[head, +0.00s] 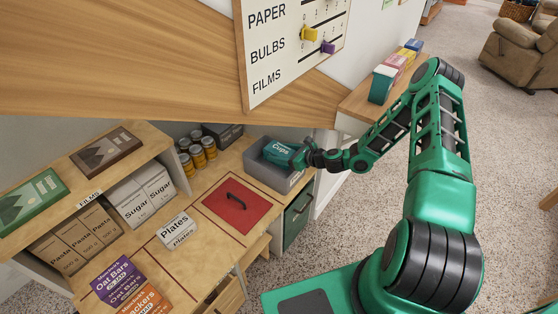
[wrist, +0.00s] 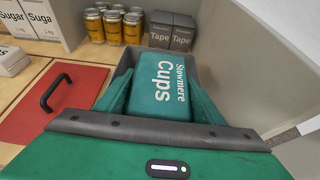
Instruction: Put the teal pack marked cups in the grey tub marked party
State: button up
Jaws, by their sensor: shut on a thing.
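The teal pack marked Cups (head: 281,152) is between the fingers of my gripper (head: 297,157), which is shut on it. In the wrist view the pack (wrist: 162,95) fills the space between the green fingers, its label facing up. The grey tub (head: 258,172) stands on the counter at the back right, and the pack is over its opening. In the wrist view the tub's rim (wrist: 197,75) shows behind and beside the pack. I cannot tell whether the pack touches the tub's floor. The tub's marking is not readable.
Left of the tub is a red panel with a black handle (head: 236,207). A white Plates pack (head: 177,231) lies further left. Yellow cans (head: 197,156) and dark Tape boxes (wrist: 171,31) stand behind. A wall rises close to the tub's right.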

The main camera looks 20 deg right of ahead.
jog(key=shift+f, duration=1.7)
jog(key=shift+f, duration=0.6)
jog(key=o, duration=1.2)
jog(key=shift+c, duration=0.2)
